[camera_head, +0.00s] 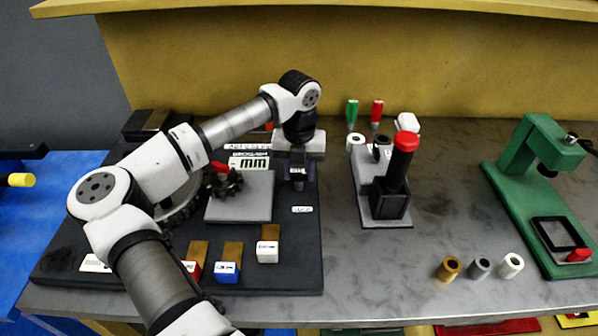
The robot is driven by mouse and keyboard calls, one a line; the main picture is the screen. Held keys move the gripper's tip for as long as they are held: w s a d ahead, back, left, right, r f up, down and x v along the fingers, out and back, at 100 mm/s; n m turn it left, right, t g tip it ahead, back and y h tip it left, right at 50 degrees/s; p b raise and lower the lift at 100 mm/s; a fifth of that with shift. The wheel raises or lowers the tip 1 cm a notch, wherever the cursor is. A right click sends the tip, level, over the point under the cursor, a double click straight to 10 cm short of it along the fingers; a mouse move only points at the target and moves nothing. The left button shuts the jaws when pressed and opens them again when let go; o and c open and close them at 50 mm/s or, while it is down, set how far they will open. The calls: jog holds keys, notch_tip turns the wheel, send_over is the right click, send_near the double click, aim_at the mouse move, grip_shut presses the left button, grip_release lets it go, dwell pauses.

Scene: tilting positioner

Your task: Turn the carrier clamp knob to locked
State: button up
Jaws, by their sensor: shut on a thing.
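My gripper (299,181) points down over the right part of the black base (308,255) of the positioner. Its fingers are shut on a small dark thing at the base, which looks like the carrier clamp knob; the hand and fingers hide most of it, and its turn angle cannot be read. A small white label (302,209) lies just in front of the fingers. Left of the gripper is a grey plate (240,208), with a black knobbed part (228,187) and a red piece (220,167) at its back left. My arm hides much of the positioner's left side.
To the right are a black post with a red top (405,142), several small cylinders (480,268) and a green press (520,172). The bench between them is clear.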

aim_at(299, 173)
jog(key=m+b, duration=0.4)
jog(key=shift+f, duration=0.2)
jog(key=m+b, duration=0.3)
jog(key=m, duration=0.1)
jog(key=shift+r, duration=0.1)
jog(key=m+b, duration=0.1)
jog(key=m, duration=0.4)
jog(key=shift+b, duration=0.3)
jog(key=shift+r+m+b, duration=0.15)
jog(key=shift+m+b, duration=0.15)
jog(key=shift+m, duration=1.8)
jog(key=o, duration=1)
notch_tip(299, 173, up, 14)
jog(key=b, duration=0.1)
